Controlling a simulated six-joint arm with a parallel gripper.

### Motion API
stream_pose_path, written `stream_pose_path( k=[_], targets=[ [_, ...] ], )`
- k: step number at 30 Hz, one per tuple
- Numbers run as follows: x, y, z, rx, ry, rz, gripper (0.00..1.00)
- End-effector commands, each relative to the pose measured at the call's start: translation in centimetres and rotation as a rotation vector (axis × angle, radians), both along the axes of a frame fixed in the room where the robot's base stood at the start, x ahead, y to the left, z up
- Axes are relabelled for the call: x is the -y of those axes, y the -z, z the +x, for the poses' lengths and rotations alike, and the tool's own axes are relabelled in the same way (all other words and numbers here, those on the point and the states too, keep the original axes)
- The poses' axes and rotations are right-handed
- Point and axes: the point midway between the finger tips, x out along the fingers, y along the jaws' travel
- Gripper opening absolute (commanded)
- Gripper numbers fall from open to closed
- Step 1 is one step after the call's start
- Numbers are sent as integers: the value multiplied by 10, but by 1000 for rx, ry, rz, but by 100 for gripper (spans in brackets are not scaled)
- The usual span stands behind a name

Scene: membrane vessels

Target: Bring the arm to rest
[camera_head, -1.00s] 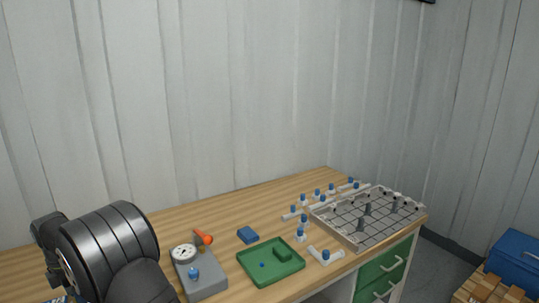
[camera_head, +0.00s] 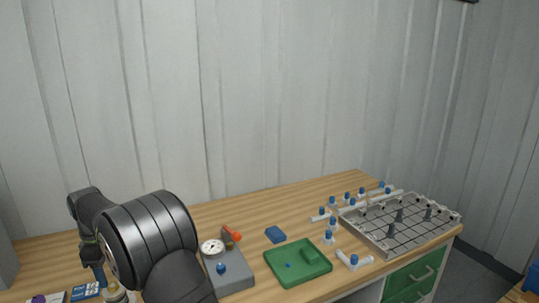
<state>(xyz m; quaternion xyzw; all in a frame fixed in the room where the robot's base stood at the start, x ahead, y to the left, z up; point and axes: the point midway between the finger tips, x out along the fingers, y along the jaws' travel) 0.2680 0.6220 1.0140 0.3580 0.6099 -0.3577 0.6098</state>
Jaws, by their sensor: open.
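My arm shows at the lower left, its thick dark links in front of the bench. Its far end points down at the left edge of the bench, where my gripper (camera_head: 95,270) shows small and dark with open jaws. The fingertips are hard to make out. A small pale round item (camera_head: 115,292) stands beside it, partly hidden by my arm.
A blue-and-white card (camera_head: 86,291) lies at lower left. The back wall is corrugated.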

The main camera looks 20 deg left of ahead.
Motion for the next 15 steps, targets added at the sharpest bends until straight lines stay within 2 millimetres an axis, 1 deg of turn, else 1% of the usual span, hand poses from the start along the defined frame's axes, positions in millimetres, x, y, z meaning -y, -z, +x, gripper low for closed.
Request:
stream_pose_path(
  k=[1, 3, 7, 9, 15],
  targets=[
    [0, 1, 0, -1, 0, -3, 53],
    [1, 19, 0, -2, -1, -5, 53],
    [1, 45, 0, -1, -2, -4, 53],
    [0, 42, 0, 1, -60, 0, 53],
    [0, 42, 0, 0, -225, 0, 53]
  ],
)
